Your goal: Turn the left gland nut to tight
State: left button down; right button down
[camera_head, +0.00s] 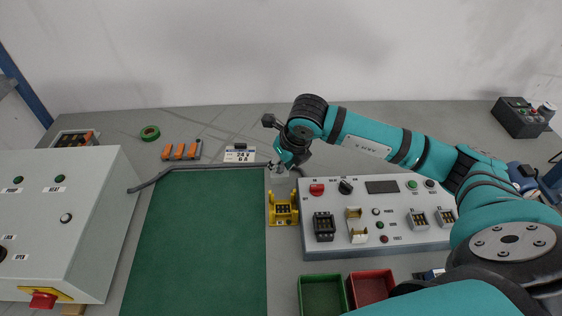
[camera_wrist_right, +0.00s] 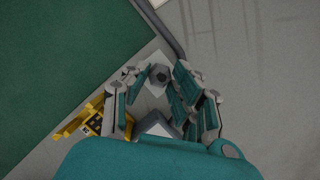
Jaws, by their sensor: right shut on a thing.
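My right gripper (camera_head: 281,170) reaches down at the back left corner of the grey control box (camera_head: 340,188). In the right wrist view its fingers (camera_wrist_right: 158,82) close around a small grey, nut-like piece (camera_wrist_right: 159,74), which I take to be the left gland nut. The fingers hide part of it, so how tight it sits cannot be told. A dark grey cable (camera_head: 215,166) runs along the back edge of the green mat to this spot. It also shows in the right wrist view (camera_wrist_right: 160,25). No second gland nut can be made out. My left gripper is not in view.
A yellow fixture (camera_head: 283,213) stands just left of the control box, close to my right gripper. A large grey cabinet (camera_head: 95,220) fills the left side. Green (camera_head: 322,297) and red (camera_head: 370,288) bins are in front. The green mat (camera_head: 200,240) is clear.

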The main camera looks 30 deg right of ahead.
jog(key=c, duration=1.1)
grip_release()
jog(key=shift+r, duration=0.1)
jog(key=v, duration=1.2)
